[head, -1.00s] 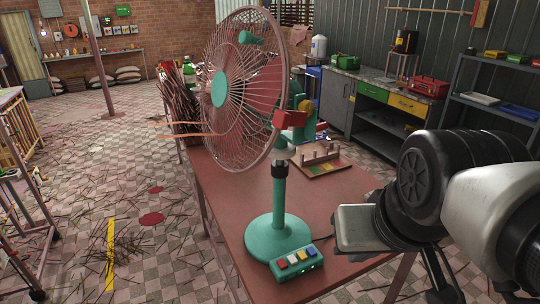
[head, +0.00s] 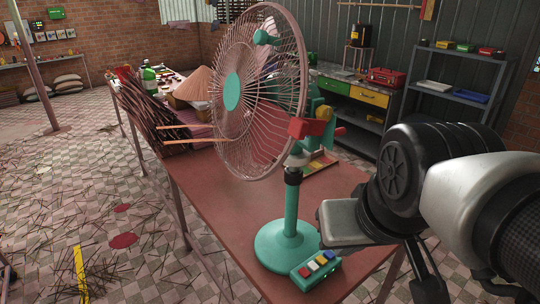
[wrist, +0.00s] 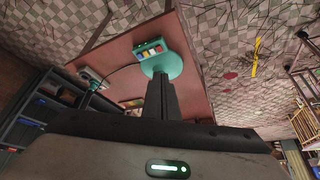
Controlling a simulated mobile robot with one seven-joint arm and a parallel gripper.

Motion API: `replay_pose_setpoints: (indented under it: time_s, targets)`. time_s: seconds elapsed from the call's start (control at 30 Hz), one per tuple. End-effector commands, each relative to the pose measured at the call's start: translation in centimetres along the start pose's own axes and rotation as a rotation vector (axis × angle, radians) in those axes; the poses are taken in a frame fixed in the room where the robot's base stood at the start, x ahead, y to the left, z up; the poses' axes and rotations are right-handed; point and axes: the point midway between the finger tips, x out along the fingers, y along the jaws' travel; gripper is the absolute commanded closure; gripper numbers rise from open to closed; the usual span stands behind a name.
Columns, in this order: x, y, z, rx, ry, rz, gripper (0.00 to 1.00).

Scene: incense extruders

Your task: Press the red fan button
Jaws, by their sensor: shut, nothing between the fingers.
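The teal fan (head: 290,215) with a pinkish wire cage stands on a red-brown table (head: 215,200). A small teal control box with a row of coloured buttons is at the front of its base. In the wrist view the red button (wrist: 161,43) is at the right end of the row. My gripper (wrist: 162,76) is shut and empty. Its dark fingertips overlap the fan base in the wrist view; the gap cannot be judged. The fingers are hidden in the head view.
A bundle of brown sticks (head: 150,105) and a conical straw hat (head: 196,84) are at the table's far end. A red block (head: 308,128) shows beside the fan's cage. A metal shelf (head: 455,85) stands at back right. Sticks litter the tiled floor at left.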

Motion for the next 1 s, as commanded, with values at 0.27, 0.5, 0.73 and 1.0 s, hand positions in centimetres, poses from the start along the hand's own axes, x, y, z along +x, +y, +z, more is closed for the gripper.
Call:
replay_pose_setpoints:
  time_s: [0.27, 0.5, 0.73, 1.0]
  targets:
    - [0.0, 0.0, 0.0, 0.000, 0.000, 0.000, 1.00]
    - [3.5, -2.0, 0.1, 0.309, -0.089, -0.107, 1.00]
    - [14.0, -6.0, -2.9, 1.458, -0.421, -0.293, 1.00]
    - [27.7, -2.2, -7.0, 2.790, -0.743, -0.240, 1.00]
